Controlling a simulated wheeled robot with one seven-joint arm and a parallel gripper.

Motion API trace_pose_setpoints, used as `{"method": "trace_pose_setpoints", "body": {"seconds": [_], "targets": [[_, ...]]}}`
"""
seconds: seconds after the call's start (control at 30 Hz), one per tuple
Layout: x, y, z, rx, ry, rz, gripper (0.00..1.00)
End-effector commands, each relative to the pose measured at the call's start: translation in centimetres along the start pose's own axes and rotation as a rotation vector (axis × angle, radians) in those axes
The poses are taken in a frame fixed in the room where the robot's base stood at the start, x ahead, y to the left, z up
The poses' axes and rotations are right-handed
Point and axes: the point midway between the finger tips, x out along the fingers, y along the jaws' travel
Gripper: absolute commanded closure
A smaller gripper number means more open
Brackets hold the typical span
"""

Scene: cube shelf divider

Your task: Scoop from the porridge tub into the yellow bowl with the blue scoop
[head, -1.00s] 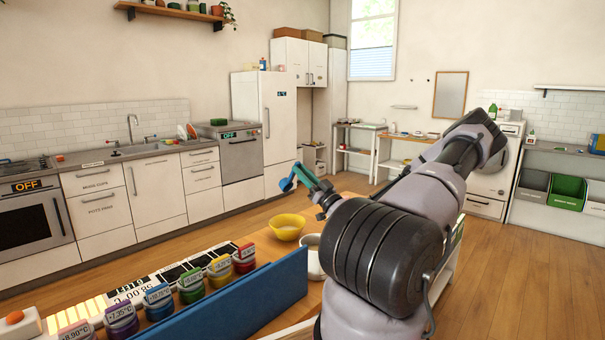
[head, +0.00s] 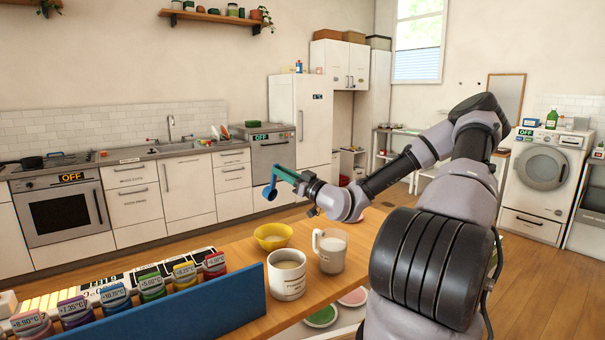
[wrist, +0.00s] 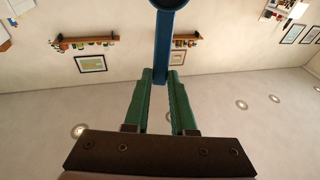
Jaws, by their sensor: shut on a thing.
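My gripper (head: 287,176), with green fingers, is shut on the handle of the blue scoop (head: 270,191). It holds the scoop in the air above and beyond the yellow bowl (head: 272,245). The wrist view shows the blue handle (wrist: 162,50) between the fingertips (wrist: 163,78). The scoop's cup is partly cut off at the top edge there, and its contents cannot be told. The yellow bowl stands on the wooden table with a pale patch inside. The white porridge tub (head: 288,284), holding beige porridge, stands nearer me. Its label is too small to read.
A clear handled jug (head: 331,252) with whitish contents stands right of the tub. A blue panel (head: 215,305) and a row of coloured temperature-marked jars (head: 152,284) lie to the left. The wooden table (head: 362,237) is bare at its right end.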

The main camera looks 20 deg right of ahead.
Motion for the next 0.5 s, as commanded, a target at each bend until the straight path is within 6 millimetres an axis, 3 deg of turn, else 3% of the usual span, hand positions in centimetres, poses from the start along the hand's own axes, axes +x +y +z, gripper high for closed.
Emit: {"method": "trace_pose_setpoints", "body": {"seconds": [0.27,0.5], "targets": [[1.4,-0.8,-0.2,-0.005,-0.089,-0.015,1.00],[3.6,-0.7,-0.5,-0.009,-0.278,-0.014,1.00]]}}
